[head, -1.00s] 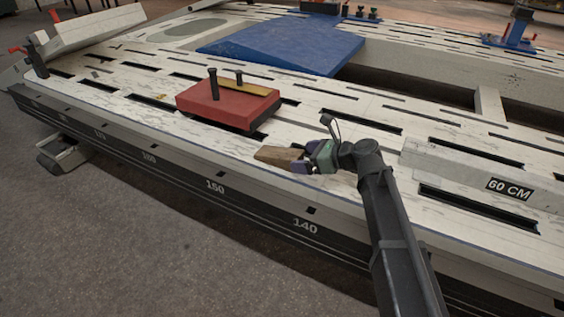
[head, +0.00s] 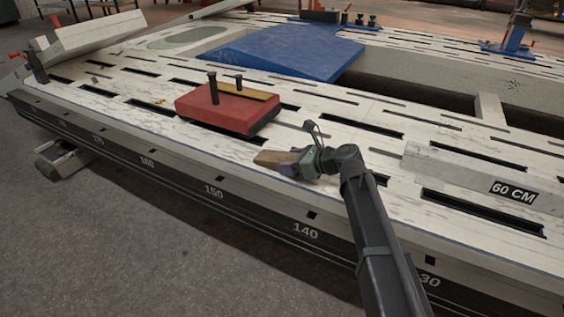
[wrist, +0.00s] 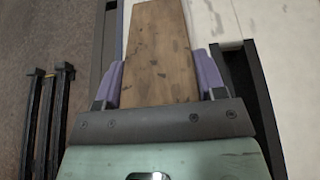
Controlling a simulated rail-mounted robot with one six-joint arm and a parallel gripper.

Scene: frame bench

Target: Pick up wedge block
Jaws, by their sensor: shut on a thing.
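The wedge block (head: 272,158) is a brown wooden piece near the front edge of the white slotted bench (head: 150,118). In the wrist view the wedge block (wrist: 158,52) lies between the two purple fingers, with dark specks on its face. My gripper (head: 286,163) is shut on it, one finger on each side, and this grip also shows in the wrist view (wrist: 160,80).
A red block (head: 228,108) with two dark pegs stands behind and left of the gripper. A blue sloped panel (head: 290,52) lies further back, beside a long opening. A pale beam marked 60 CM (head: 470,180) lies to the right. Narrow slots cut the bench top.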

